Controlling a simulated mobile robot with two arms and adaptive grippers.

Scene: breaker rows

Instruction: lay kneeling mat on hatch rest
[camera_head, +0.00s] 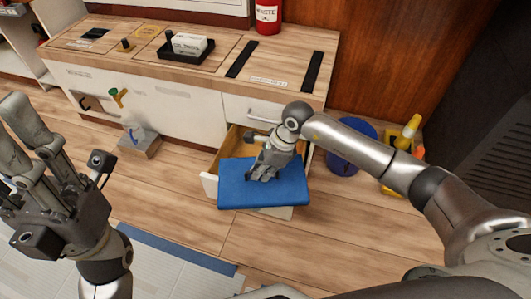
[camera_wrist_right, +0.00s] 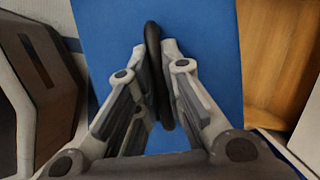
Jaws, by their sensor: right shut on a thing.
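The kneeling mat (camera_head: 235,190) is a flat blue slab held over the open drawer below the counter. My right gripper (camera_head: 262,172) is over its middle. In the right wrist view the gripper (camera_wrist_right: 160,55) is shut on a black loop handle on the blue mat (camera_wrist_right: 215,50). Whether the mat touches the drawer rim cannot be told. My left gripper (camera_head: 30,135) is open and empty at the left, away from the mat. Two black strips (camera_head: 312,72) lie on the right part of the counter top; I cannot tell whether they are the hatch rest.
The open wooden drawer (camera_head: 209,185) sticks out under the mat. A blue bucket (camera_head: 352,140) and yellow items (camera_head: 408,132) stand right of it. A black tray (camera_head: 186,50) and a red extinguisher (camera_head: 268,17) are on the counter. A small block (camera_head: 139,145) sits on the floor at left.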

